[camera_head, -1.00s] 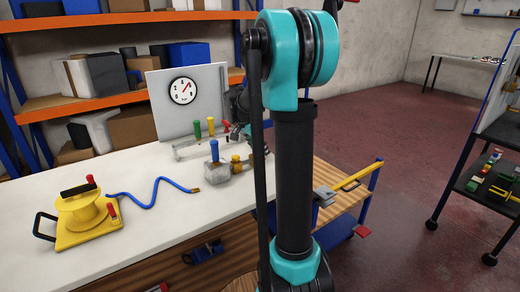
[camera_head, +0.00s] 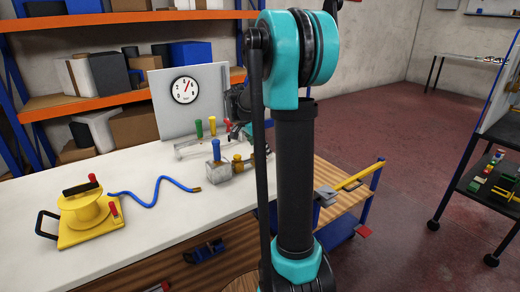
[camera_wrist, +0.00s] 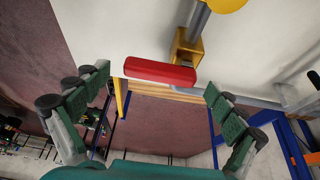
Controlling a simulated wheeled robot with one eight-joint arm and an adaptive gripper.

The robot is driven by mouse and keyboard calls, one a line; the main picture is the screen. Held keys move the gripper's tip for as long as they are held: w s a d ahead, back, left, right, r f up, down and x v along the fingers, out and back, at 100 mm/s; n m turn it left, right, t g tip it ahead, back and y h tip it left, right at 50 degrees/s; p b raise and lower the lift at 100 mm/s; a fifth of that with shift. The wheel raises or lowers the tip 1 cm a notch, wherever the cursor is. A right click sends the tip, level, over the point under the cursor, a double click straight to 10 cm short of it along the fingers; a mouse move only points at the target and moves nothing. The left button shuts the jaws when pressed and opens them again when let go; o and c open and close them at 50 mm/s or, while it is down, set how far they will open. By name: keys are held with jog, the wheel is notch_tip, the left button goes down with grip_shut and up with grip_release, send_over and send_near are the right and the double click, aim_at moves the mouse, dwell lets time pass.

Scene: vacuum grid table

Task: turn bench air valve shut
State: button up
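A red lever handle (camera_wrist: 160,71) lies across the middle of the wrist view, beside a brass valve body (camera_wrist: 187,48) with a grey stem. My gripper (camera_wrist: 158,80) is open, with one green-padded finger to each side of the red handle; neither pad visibly touches it. In the head view my gripper (camera_head: 238,131) is at the bench's right side, largely hidden behind my arm. A red handle (camera_head: 229,125) shows there close to it. A round gauge (camera_head: 185,90) on a grey panel stands behind, its needle pointing up and right.
Green (camera_head: 199,128) and yellow (camera_head: 212,125) handles stand on the bench left of my gripper. A blue-handled grey block (camera_head: 216,170) is in front.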

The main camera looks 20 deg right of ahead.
jog(key=shift+r, duration=0.1)
jog(key=v, duration=1.1)
jog(key=shift+a+r, duration=0.3)
jog(key=shift+r, duration=0.05)
jog(key=shift+s, duration=0.2)
